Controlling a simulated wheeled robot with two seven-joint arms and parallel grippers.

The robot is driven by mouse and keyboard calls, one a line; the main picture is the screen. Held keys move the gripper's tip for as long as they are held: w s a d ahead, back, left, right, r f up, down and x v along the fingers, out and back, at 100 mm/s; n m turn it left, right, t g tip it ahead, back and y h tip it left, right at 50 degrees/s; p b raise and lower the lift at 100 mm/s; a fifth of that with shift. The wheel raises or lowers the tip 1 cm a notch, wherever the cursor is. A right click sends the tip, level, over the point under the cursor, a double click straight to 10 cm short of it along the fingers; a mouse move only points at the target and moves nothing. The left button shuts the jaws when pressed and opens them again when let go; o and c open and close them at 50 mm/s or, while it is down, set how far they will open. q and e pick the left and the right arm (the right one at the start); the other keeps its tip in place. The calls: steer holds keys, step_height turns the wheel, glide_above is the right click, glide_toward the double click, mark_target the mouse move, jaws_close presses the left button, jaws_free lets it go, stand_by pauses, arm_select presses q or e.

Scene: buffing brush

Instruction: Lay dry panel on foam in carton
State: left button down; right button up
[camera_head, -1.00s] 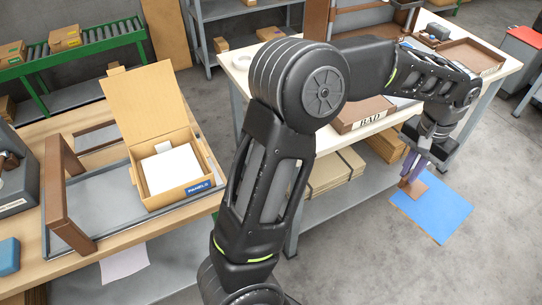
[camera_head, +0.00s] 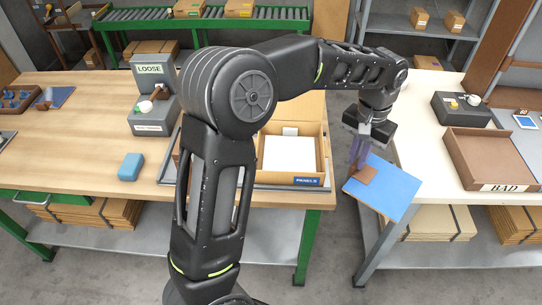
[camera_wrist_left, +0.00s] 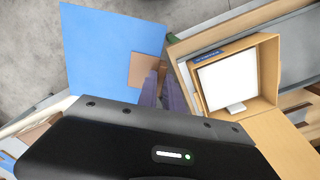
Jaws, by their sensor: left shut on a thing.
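A thin blue panel (camera_head: 388,190) with a small brown square (camera_head: 366,174) at its edge hangs from my left gripper (camera_head: 358,158), whose purple fingers are shut at the brown square. It also shows in the wrist view, the panel (camera_wrist_left: 112,50) at upper left and the fingers (camera_wrist_left: 158,88) at the brown square (camera_wrist_left: 143,70). The panel is over the gap between the two tables, right of the carton and apart from it. The open carton (camera_head: 308,181) stands on the wooden table with white foam (camera_head: 288,155) inside; both show in the wrist view. My right gripper is out of view.
A grey tray (camera_head: 262,186) lies under the carton. A grey bin marked LOOSE (camera_head: 150,68) and a blue block (camera_head: 131,166) stand to the left. A brown tray marked BAD (camera_head: 490,160) is on the white table at right. Bare wood (camera_head: 75,140) lies at left.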

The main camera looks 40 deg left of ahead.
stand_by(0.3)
arm_select(q)
steer(key=s+a+f+n+b, duration=0.1)
steer(key=s+a+n+b, duration=0.1)
steer(key=a+n, duration=0.6)
steer(key=s+a+f+n+b, duration=0.1)
steer(key=s+a+n+b, duration=0.1)
steer(key=a+n, duration=0.7)
steer(key=n, duration=0.8)
step_height(320, 180, down, 6)
steer(key=shift+f, duration=0.1)
step_height(320, 180, down, 4)
steer(key=shift+r+p, duration=0.25)
steer(key=shift+p, duration=0.1)
steer(key=shift+f, duration=0.1)
